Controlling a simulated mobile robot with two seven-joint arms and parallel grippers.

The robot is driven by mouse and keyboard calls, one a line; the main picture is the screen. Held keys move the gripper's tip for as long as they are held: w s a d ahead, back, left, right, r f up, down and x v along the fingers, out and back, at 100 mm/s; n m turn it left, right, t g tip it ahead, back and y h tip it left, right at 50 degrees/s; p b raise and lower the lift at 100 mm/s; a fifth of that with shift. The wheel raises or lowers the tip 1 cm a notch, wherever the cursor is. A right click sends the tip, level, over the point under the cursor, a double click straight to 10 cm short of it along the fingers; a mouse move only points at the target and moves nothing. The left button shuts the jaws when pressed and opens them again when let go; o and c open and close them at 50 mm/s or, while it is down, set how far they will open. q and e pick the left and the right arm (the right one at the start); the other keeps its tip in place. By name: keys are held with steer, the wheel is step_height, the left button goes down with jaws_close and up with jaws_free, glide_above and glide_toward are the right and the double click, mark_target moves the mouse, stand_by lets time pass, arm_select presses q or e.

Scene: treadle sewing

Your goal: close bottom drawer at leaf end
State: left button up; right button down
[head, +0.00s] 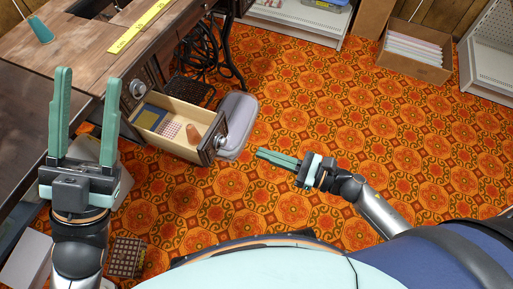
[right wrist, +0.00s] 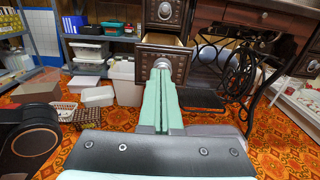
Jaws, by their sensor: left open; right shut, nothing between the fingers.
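The bottom drawer (head: 167,110) at the leaf end stands pulled out of the wooden sewing table. It holds a blue and yellow flat item, a dotted card and a brown piece. Its carved front with a round knob (head: 220,142) faces my right gripper (head: 262,154). That gripper is shut and empty, with its tips a short way from the knob in the head view. In the right wrist view the drawer front (right wrist: 180,64) lies straight beyond the fingertips (right wrist: 162,70), which overlap the knob; contact cannot be told. My left gripper (head: 88,110) is open and empty at the left, near the table leaf.
A grey rounded object (head: 238,122) sits beside the drawer front. The tabletop (head: 95,50) carries a yellow ruler (head: 140,28) and a green cone (head: 40,30). A basket (head: 126,256) stands on the floor at lower left. The patterned floor (head: 330,110) to the right is clear.

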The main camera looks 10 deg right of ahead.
mark_target(212, 134)
steer(key=x, duration=1.2)
steer(key=shift+a+b, duration=0.1)
steer(key=shift+b, duration=0.2)
arm_select(q)
steer(key=shift+f, duration=0.45)
steer(key=shift+w, duration=0.1)
arm_select(e)
steer(key=shift+w+a, duration=0.1)
